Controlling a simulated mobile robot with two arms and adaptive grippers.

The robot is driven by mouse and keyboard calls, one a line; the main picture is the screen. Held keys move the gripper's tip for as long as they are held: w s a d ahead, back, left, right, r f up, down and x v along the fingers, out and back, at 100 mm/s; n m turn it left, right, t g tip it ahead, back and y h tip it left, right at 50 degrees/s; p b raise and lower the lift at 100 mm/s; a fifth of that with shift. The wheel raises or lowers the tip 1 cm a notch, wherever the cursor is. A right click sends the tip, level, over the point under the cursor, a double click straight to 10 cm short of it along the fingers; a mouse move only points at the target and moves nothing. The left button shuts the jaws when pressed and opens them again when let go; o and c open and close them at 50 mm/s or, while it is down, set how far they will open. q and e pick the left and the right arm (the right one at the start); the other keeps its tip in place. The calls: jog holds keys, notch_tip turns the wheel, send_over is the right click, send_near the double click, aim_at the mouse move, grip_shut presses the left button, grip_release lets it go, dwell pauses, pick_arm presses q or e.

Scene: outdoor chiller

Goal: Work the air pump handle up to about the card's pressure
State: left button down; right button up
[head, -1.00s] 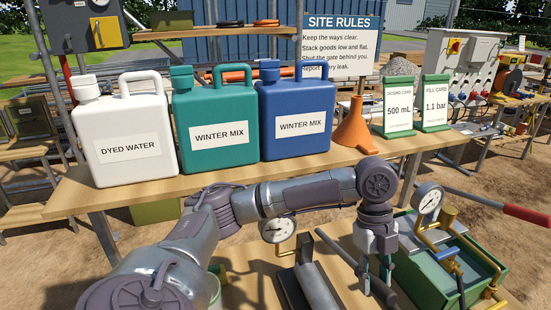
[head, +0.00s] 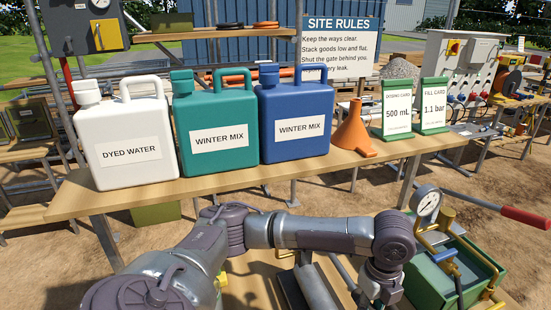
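The fill card (head: 434,105) reads 1.1 bar and stands upright at the right end of the wooden shelf. A grey cylinder on a dark base (head: 312,287), which looks like the air pump, is at the lower centre. A dark bar (head: 341,268) beside it is mostly hidden by my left arm. My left gripper (head: 380,284) points down at the bottom edge, beside the cylinder. Its fingertips are cut off, so I cannot tell its opening or whether it touches the bar. The small gauge near the cylinder is hidden behind my arm. My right gripper is out of view.
White (head: 127,134), teal (head: 215,122) and blue (head: 296,114) jugs, an orange funnel (head: 353,130) and a 500 mL card (head: 397,108) stand on the shelf (head: 150,193). A green tank (head: 452,275) with a gauge (head: 426,201) and a red-handled lever (head: 525,217) is right of my gripper.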

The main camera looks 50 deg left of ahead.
pick_arm(q)
jog(key=f+y, duration=0.1)
jog(key=f, duration=0.2)
jog(key=f+y+b, duration=0.1)
jog(key=f, duration=0.2)
jog(key=f+t+y+b, duration=0.1)
jog(key=f, duration=0.2)
jog(key=shift+w+a, duration=0.1)
jog(key=shift+a, duration=0.2)
jog(key=shift+r, duration=0.15)
